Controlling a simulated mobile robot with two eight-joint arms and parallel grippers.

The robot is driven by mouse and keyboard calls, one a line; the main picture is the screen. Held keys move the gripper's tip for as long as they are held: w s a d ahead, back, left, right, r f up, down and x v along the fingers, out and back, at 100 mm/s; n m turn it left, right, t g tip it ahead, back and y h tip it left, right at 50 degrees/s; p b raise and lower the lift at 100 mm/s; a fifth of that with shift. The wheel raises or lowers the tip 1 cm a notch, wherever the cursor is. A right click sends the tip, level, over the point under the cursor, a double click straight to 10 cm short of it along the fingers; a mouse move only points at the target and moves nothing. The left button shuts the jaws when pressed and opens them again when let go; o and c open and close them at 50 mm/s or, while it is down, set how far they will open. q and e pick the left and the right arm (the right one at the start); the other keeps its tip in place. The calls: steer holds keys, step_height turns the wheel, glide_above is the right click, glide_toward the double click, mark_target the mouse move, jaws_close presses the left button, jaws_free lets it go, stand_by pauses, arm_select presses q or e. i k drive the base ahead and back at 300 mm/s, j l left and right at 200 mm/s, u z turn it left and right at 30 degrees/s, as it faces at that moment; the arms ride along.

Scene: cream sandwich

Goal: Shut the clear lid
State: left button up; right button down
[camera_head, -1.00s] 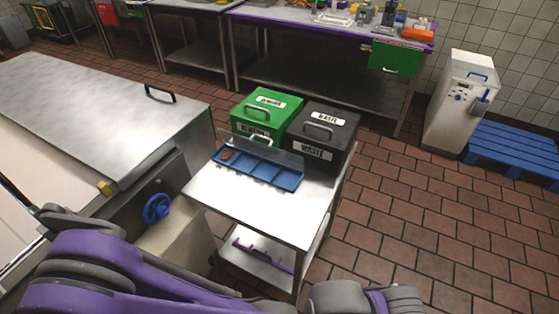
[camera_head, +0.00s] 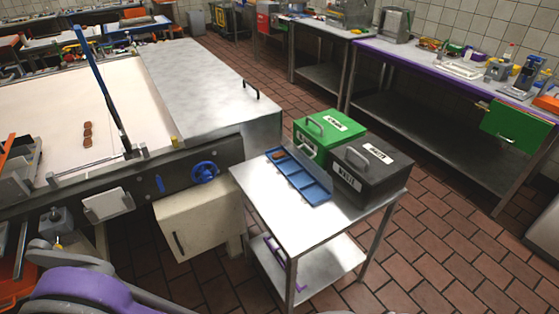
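A blue compartment tray (camera_head: 318,196) lies on a small steel cart near the middle of the view. A brown round piece (camera_head: 278,156) is in its far-left compartment; the other compartments look empty. The clear lid (camera_head: 316,165) appears raised along the tray's back edge, in front of the bins. It is faint and thin here, so its exact angle is hard to tell. Part of my purple and grey arm shows at the bottom left, apart from the tray. Neither of my grippers is in view.
A green bin (camera_head: 338,128) and a black waste bin (camera_head: 372,178) stand close behind the tray on the cart (camera_head: 290,222). A machine with a blue handwheel (camera_head: 204,172) and a pale belt (camera_head: 45,115) stands left. The tiled floor right of the cart is clear.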

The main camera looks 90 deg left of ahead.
mark_target(307, 156)
steer(key=i+j+u, duration=0.1)
steer(key=u, duration=0.3)
steer(key=i+u, duration=0.4)
steer(key=i+l+u, duration=0.1)
steer(key=u, duration=0.3)
steer(key=i+l+u, duration=0.1)
steer(key=u, duration=0.25)
steer(key=i+u, duration=0.2)
steer(key=u, duration=0.2)
steer(key=i+u, duration=0.15)
steer(key=u, duration=0.25)
steer(key=i+l+u, duration=0.15)
steer(key=u, duration=0.3)
steer(key=i+l+u, duration=0.15)
steer(key=u, duration=0.25)
steer(key=i+l+u, duration=0.2)
steer(key=u, duration=0.15)
steer(key=i+l+u, duration=0.2)
steer(key=u, duration=0.2)
